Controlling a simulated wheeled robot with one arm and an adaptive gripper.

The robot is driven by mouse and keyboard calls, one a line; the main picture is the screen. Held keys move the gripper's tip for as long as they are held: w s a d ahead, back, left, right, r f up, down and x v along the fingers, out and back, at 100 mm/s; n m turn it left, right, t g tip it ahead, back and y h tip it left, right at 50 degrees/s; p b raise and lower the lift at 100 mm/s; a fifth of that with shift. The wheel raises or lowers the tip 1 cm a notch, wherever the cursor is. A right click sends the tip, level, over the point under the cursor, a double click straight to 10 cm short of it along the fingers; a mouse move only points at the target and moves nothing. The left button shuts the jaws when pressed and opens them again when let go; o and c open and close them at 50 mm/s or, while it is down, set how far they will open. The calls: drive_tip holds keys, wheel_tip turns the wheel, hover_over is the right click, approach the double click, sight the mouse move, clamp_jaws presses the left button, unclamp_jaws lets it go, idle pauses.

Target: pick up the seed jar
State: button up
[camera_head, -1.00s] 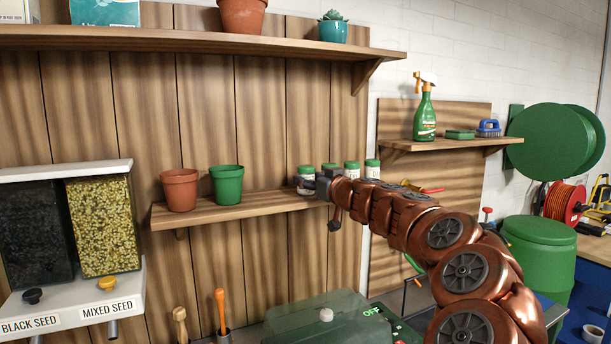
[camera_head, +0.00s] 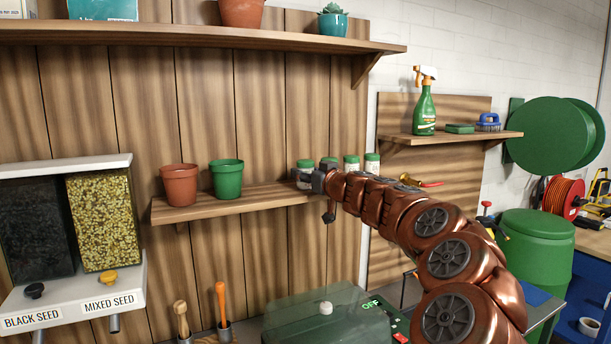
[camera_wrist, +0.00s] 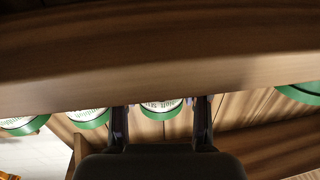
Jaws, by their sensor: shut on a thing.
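The seed jar (camera_head: 304,178), clear with a green lid, is at the left end of a row of similar jars on the lower wooden shelf (camera_head: 238,206). My gripper (camera_head: 318,181) is at its right side in the head view and partly covers it. In the wrist view, my gripper's two dark fingers (camera_wrist: 160,124) stand on either side of the jar's green-rimmed, labelled lid (camera_wrist: 162,108). The gripper is shut on this jar. I cannot tell whether the jar's base is clear of the shelf.
Other green-lidded jars (camera_head: 351,164) stand close to the right. A green pot (camera_head: 227,181) and a terracotta pot (camera_head: 179,186) stand to the left, with a gap between. The upper shelf (camera_head: 200,37) runs above. In the wrist view, a wooden board (camera_wrist: 160,60) crosses the upper part.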

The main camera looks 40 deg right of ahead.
sight(308, 161)
drive_tip(key=shift+d+r+b, duration=0.1)
drive_tip(key=shift+r+b, duration=0.4)
drive_tip(key=shift+r, duration=1.1)
drive_tip(key=shift+s+r, duration=0.15)
drive_tip(key=shift+s, duration=0.25)
drive_tip(key=d+r+b+v, duration=0.1)
drive_tip(key=b+v, duration=0.3)
drive_tip(key=v, duration=1.1)
drive_tip(key=shift+s+d+r+b, duration=0.25)
drive_tip(key=shift+d+r+b, duration=0.05)
drive_tip(key=shift+d, duration=0.3)
drive_tip(key=o, duration=0.6)
drive_tip(key=shift+c, duration=0.2)
drive_tip(key=c, duration=0.6)
drive_tip(key=shift+o, duration=0.2)
